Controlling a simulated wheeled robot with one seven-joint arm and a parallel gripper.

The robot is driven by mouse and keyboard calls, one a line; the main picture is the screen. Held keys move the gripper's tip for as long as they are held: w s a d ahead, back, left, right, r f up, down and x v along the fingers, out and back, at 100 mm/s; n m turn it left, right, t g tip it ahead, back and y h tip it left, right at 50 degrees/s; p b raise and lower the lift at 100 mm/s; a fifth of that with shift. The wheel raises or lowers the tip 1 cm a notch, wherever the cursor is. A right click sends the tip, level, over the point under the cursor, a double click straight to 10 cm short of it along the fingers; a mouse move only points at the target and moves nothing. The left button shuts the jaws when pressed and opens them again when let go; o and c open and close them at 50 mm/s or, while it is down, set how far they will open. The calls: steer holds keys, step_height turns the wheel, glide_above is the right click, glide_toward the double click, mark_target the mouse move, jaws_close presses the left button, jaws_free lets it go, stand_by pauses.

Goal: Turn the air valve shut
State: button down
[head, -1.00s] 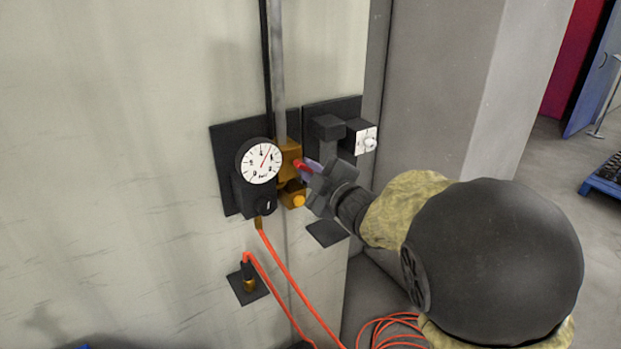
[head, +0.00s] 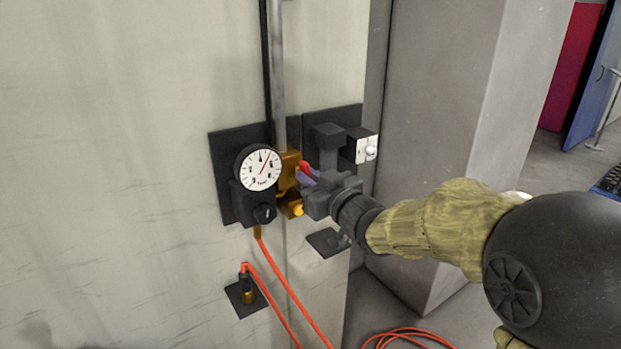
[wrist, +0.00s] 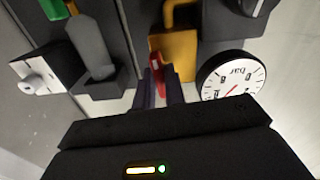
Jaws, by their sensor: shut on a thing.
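The air valve is a brass body (head: 289,166) on a wall plate, below a grey vertical pipe, with a red handle (head: 304,167). My gripper (head: 308,173) reaches it from the right, with its fingers at the handle. In the wrist view the red handle (wrist: 158,68) stands between the two dark purple fingers (wrist: 160,88), which are shut on it. The brass body (wrist: 176,52) is right behind the handle. The fingers hide part of the handle.
A round pressure gauge (head: 261,167) sits directly left of the valve. A dark bracket and a white switch box (head: 366,149) are to the right. An orange hose (head: 291,285) hangs below, by a lower wall fitting (head: 247,290). A grey pillar (head: 430,130) stands at the right.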

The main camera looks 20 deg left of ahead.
steer(key=shift+m, duration=0.6)
steer(key=c, duration=1.5)
jaws_free()
steer(key=shift+o, duration=0.2)
steer(key=shift+d, duration=0.1)
steer(key=b+v, duration=0.3)
steer(key=v, duration=1.4)
steer(key=shift+s, duration=0.2)
